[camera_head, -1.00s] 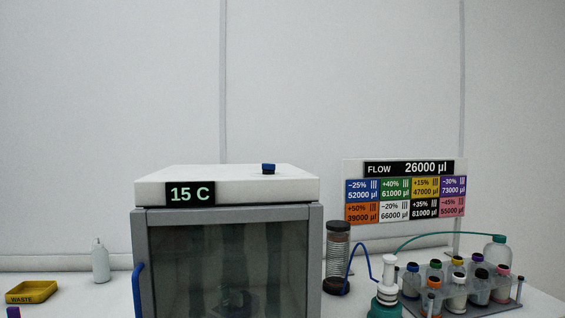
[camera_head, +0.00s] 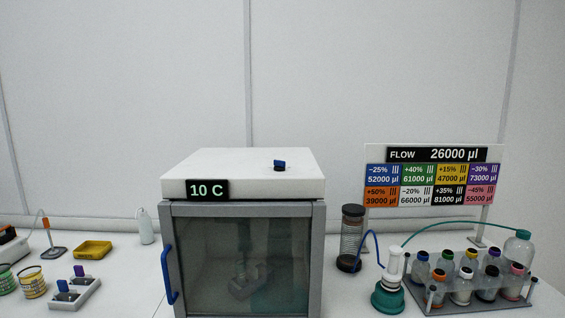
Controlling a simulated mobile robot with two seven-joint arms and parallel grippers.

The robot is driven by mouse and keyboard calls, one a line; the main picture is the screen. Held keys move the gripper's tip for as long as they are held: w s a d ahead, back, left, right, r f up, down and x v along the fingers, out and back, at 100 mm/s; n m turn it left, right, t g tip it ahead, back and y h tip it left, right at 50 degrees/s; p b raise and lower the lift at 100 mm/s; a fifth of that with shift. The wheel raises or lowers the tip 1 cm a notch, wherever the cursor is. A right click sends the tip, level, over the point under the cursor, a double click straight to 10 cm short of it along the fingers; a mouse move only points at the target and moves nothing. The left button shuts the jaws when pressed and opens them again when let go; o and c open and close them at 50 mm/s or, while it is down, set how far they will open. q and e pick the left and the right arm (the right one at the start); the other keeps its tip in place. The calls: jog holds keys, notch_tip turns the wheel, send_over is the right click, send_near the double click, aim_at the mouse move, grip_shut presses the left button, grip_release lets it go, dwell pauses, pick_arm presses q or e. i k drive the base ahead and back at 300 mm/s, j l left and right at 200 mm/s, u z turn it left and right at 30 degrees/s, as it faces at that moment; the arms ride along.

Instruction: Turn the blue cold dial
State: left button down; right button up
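The blue cold dial (camera_head: 280,164) is a small blue knob on top of the white lid (camera_head: 243,172) of a glass-fronted cabinet. The black display (camera_head: 207,190) on the lid's front edge reads 10 C in the head view. The cabinet's glass door (camera_head: 240,262) is shut, with a blue handle (camera_head: 169,275) on its left side. Neither of my grippers is in view, and nothing touches the dial.
To the left are a yellow tray (camera_head: 93,250), a white bottle (camera_head: 146,227) and a white block (camera_head: 72,294) with blue and purple tops. To the right are a FLOW board (camera_head: 433,177), a dark-capped column (camera_head: 350,238), a green-based pump (camera_head: 388,296) and a rack (camera_head: 465,307) of several capped bottles.

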aim_at(280, 165)
jog(key=i+l+u, duration=0.25)
jog(key=i, duration=0.15)
jog(key=i+l+u, duration=0.15)
jog(key=i+u, duration=0.15)
jog(key=i, duration=0.1)
